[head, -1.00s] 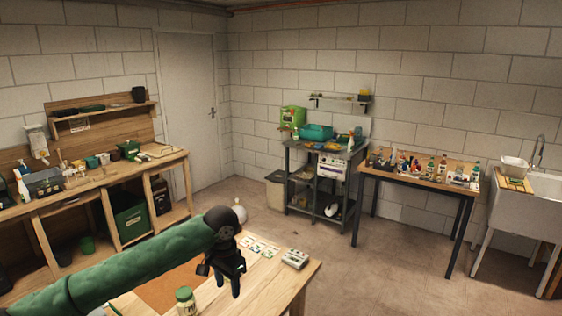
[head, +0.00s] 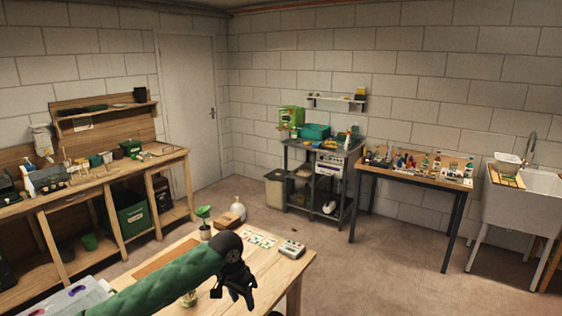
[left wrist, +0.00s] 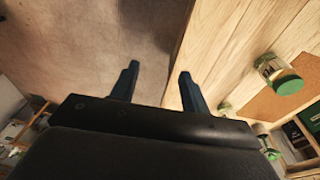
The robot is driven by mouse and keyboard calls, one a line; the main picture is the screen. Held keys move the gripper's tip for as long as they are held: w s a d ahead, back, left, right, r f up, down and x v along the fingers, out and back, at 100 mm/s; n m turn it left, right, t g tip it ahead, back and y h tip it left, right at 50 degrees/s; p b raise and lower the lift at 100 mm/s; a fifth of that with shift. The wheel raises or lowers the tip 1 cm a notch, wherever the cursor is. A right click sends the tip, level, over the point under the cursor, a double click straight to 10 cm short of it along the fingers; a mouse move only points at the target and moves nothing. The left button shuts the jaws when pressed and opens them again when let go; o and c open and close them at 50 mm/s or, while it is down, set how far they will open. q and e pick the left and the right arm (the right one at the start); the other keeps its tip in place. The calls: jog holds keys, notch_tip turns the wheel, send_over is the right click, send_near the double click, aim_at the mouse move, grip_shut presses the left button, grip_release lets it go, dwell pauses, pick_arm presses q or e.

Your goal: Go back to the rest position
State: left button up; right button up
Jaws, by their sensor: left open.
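My left arm, in a green sleeve, reaches in from the lower left of the head view. My left gripper (head: 236,293) is at its end, dark, pointing down over the front right part of the wooden table (head: 270,264). In the left wrist view its two fingers (left wrist: 158,73) stand apart with nothing between them. My right gripper is not in view.
A potted seedling (head: 204,222), printed cards (head: 259,238) and a small pale device (head: 291,249) stand on the table. A green-lidded jar (left wrist: 279,76) shows in the wrist view. A clear tray (head: 72,300) is at lower left. Open floor (head: 370,270) lies to the right.

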pick_arm(q)
notch_tip(320, 180, down, 30)
jog(key=s+d+f+n+t+h+b, duration=0.1)
jog(key=s+d+n+t+h+b, duration=0.1)
jog(key=n+b, duration=0.15)
jog(key=s+a+f+b, duration=0.1)
jog(key=s+a+f, duration=0.1)
jog(key=s+f, duration=0.6)
jog(key=s+a+f+b, duration=0.2)
jog(key=s+f, duration=0.2)
jog(key=f, duration=0.7)
jog(key=s+a+f+y+b, duration=0.1)
jog(key=s+a+f, duration=0.2)
jog(key=s+f, duration=0.8)
jog(key=s+a+f+n+g+y+b, duration=0.1)
jog(key=s+a+f+y, duration=0.1)
jog(key=s+f, duration=0.9)
jog(key=s+a, duration=0.1)
jog(key=s, duration=0.6)
jog(key=shift+s+a+f+b, duration=0.2)
jog(key=shift+s+a+b, duration=0.05)
jog(key=shift+s+b, duration=0.15)
